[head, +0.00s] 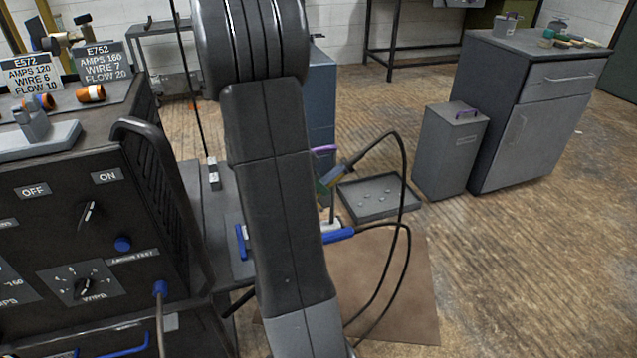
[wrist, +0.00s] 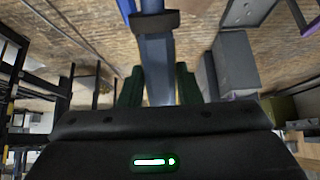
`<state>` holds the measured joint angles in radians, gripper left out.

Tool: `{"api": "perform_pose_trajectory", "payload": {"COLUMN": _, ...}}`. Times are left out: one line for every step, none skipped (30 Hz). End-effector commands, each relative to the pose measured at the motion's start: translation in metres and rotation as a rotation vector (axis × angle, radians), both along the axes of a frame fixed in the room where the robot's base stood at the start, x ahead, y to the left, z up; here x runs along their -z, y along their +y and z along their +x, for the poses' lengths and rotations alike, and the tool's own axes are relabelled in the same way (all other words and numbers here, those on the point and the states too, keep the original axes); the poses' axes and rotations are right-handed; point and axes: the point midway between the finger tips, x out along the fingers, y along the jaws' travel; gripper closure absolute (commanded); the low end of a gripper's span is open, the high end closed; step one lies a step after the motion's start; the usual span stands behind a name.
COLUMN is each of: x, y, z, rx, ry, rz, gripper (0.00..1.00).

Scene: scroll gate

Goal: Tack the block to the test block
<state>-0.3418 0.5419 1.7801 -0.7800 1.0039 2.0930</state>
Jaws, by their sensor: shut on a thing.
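My arm fills the middle of the head view and hides much of the bench behind it. My gripper (wrist: 160,88) shows in the wrist view as two dark green fingers, shut on a blue-grey handled tool (wrist: 157,60) with a dark collar. It looks like the welding torch. In the head view, the tool's cabled end (head: 334,177) shows just right of my arm, apart from the bench. A small upright metal piece (head: 213,173) stands on the grey bench (head: 205,215); I cannot tell whether it is the block or the test block. The tool's tip is hidden.
The welding machine (head: 75,230) stands at left, with knobs and setting cards (head: 32,75). A blue-handled clamp (head: 339,236) sits at the bench's right. Black cables loop there. A shallow tray (head: 378,213) lies on the floor. A grey bin (head: 450,155) and cabinet (head: 530,120) stand right.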

Motion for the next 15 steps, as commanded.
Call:
{"api": "perform_pose_trajectory", "payload": {"x": 0.0, "y": 0.0005, "z": 0.0003, "rx": -0.001, "ry": -0.001, "rz": -0.001, "gripper": 1.0}}
{"api": "perform_pose_trajectory", "payload": {"x": 0.0004, "y": 0.0008, "z": 0.0002, "rx": 0.0, "ry": -0.002, "rz": -0.001, "gripper": 1.0}}
{"api": "perform_pose_trajectory", "payload": {"x": 0.001, "y": 0.0013, "z": 0.0, "rx": -0.001, "ry": -0.001, "rz": -0.001, "gripper": 1.0}}
{"api": "perform_pose_trajectory", "payload": {"x": 0.0015, "y": 0.0018, "z": -0.0002, "rx": -0.001, "ry": -0.001, "rz": -0.001, "gripper": 1.0}}
{"api": "perform_pose_trajectory", "payload": {"x": 0.0021, "y": 0.0024, "z": -0.0002, "rx": -0.001, "ry": -0.001, "rz": -0.001, "gripper": 1.0}}
{"api": "perform_pose_trajectory", "payload": {"x": 0.0028, "y": 0.003, "z": -0.0005, "rx": -0.001, "ry": -0.001, "rz": -0.001, "gripper": 1.0}}
{"api": "perform_pose_trajectory", "payload": {"x": 0.0034, "y": 0.0037, "z": -0.0007, "rx": -0.001, "ry": -0.001, "rz": -0.001, "gripper": 1.0}}
{"api": "perform_pose_trajectory", "payload": {"x": 0.0039, "y": 0.0043, "z": -0.0009, "rx": -0.001, "ry": -0.001, "rz": -0.001, "gripper": 1.0}}
{"api": "perform_pose_trajectory", "payload": {"x": 0.0044, "y": 0.0051, "z": -0.001, "rx": -0.001, "ry": -0.001, "rz": -0.001, "gripper": 1.0}}
{"api": "perform_pose_trajectory", "payload": {"x": 0.0049, "y": 0.0057, "z": -0.0012, "rx": -0.001, "ry": -0.001, "rz": -0.001, "gripper": 1.0}}
{"api": "perform_pose_trajectory", "payload": {"x": 0.0053, "y": 0.0063, "z": -0.0014, "rx": -0.001, "ry": -0.002, "rz": 0.0, "gripper": 1.0}}
{"api": "perform_pose_trajectory", "payload": {"x": 0.0059, "y": 0.0071, "z": -0.0016, "rx": -0.001, "ry": -0.002, "rz": 0.0, "gripper": 1.0}}
{"api": "perform_pose_trajectory", "payload": {"x": 0.0063, "y": 0.0076, "z": -0.0017, "rx": -0.001, "ry": -0.002, "rz": 0.0, "gripper": 1.0}}
{"api": "perform_pose_trajectory", "payload": {"x": 0.0068, "y": 0.0081, "z": -0.0019, "rx": -0.001, "ry": -0.002, "rz": 0.0, "gripper": 1.0}}
{"api": "perform_pose_trajectory", "payload": {"x": 0.0072, "y": 0.0087, "z": -0.0021, "rx": -0.001, "ry": -0.002, "rz": 0.0, "gripper": 1.0}}
